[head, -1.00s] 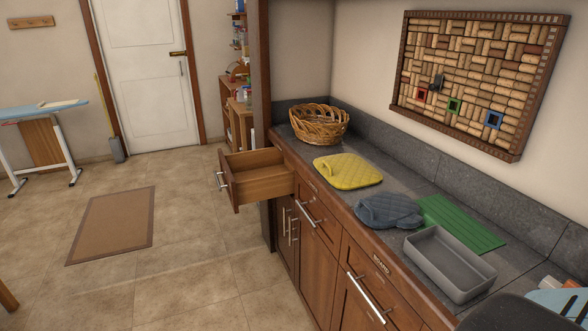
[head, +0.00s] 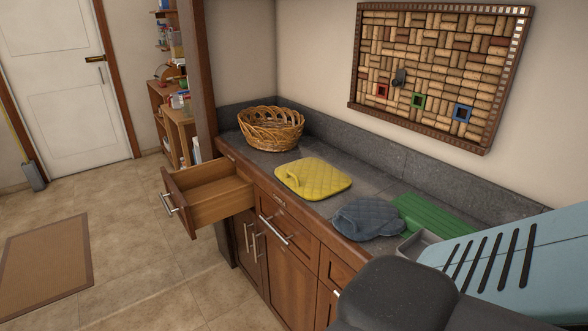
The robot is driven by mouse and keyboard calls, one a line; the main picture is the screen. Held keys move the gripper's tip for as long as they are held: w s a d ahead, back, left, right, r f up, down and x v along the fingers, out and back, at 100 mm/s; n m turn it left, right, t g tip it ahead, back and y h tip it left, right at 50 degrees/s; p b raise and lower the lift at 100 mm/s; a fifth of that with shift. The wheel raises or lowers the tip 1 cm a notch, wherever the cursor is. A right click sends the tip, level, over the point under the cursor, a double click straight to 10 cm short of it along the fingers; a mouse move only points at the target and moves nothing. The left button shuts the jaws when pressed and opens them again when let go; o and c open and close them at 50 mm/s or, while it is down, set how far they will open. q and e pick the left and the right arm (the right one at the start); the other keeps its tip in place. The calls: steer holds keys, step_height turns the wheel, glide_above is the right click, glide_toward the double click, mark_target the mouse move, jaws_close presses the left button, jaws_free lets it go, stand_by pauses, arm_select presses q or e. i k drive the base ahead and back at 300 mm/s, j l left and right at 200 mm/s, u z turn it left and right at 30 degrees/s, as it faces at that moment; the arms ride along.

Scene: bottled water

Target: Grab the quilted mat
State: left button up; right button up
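A yellow quilted mat (head: 313,179) with a small loop lies flat on the dark grey counter, near its front edge. A grey-blue quilted mitt (head: 367,218) lies to its right on the same counter, apart from it. Nothing touches the yellow mat. Neither of my grippers is in view. A dark rounded part of my arm shows at the bottom right.
A wicker basket (head: 271,128) stands behind the mat to the left. An open drawer (head: 212,194) juts out below the counter. A green ribbed mat (head: 428,215) and a mostly hidden grey tray (head: 416,242) are at right. A light blue slotted shape (head: 525,268) covers the right corner.

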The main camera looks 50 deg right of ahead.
mark_target(314, 179)
steer(key=i, duration=3.9)
steer(key=z, duration=5)
